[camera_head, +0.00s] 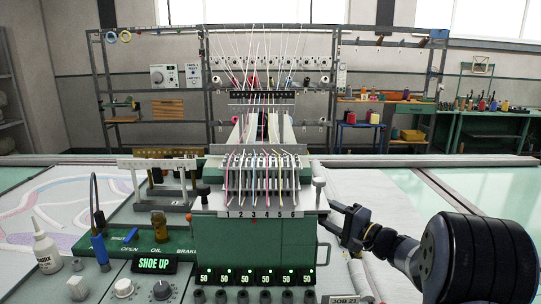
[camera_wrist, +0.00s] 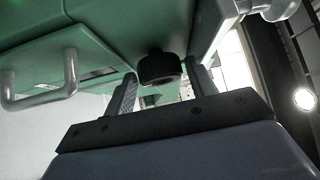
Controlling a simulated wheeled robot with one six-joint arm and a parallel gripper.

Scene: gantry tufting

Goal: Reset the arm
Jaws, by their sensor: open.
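My gripper (camera_head: 345,222) is at the right side of the green tufting machine head (camera_head: 258,243), with my dark arm reaching in from the lower right. In the wrist view my gripper (camera_wrist: 163,88) shows its two fingers apart, with nothing held between them. A black round knob (camera_wrist: 160,68) under the green housing appears between the fingers. I cannot tell how far the knob is from the fingertips. The exact gap between gripper and machine is also unclear in the head view.
A metal handle (camera_wrist: 70,85) sticks out from the green housing at left in the wrist view. In the head view a white bottle (camera_head: 45,246) and a lit SHOE UP panel (camera_head: 154,263) stand left of the machine. Threads run above it. Pale fabric (camera_head: 380,185) lies right.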

